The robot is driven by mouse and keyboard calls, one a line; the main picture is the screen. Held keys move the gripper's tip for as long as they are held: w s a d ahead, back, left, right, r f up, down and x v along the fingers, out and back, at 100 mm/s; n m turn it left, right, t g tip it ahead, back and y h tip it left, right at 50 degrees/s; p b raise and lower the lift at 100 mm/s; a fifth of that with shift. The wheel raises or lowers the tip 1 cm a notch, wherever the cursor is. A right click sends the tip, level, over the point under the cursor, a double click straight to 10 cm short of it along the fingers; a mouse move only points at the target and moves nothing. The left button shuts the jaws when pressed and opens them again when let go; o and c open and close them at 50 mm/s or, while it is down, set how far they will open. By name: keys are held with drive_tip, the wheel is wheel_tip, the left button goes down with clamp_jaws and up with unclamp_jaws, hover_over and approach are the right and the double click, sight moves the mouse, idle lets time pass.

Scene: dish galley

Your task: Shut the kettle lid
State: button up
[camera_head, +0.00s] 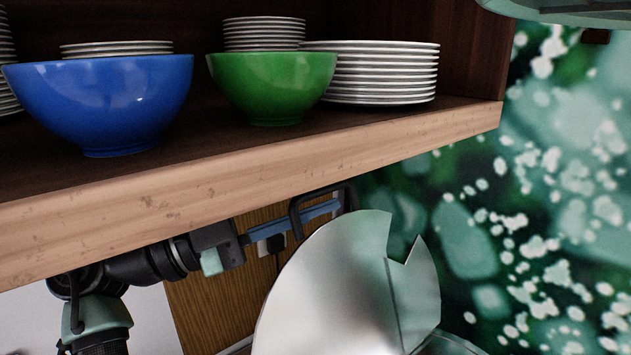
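The kettle lid (335,285) is a large, shiny metal disc with a notch in its upper right edge. It stands raised and steeply tilted at the bottom centre. A black loop handle (296,215) shows behind its upper left edge. A curved metal edge (455,343) at the bottom right may be the kettle's rim; the rest of the kettle is out of frame. My gripper (318,212) reaches in from the left under the shelf, its blue finger at the black handle. Whether it touches the handle, or how far it is open, I cannot tell.
A wooden shelf (250,175) hangs low over my arm. It holds a blue bowl (105,100), a green bowl (272,85) and stacked white plates (385,72). A wall socket with a black plug (276,243) is behind my gripper. A green patterned wall (540,220) fills the right.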

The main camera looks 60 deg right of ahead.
drive_tip(key=shift+s+d, duration=0.3)
drive_tip(key=shift+d, duration=0.05)
drive_tip(key=shift+c, duration=0.2)
clamp_jaws()
idle(1.1)
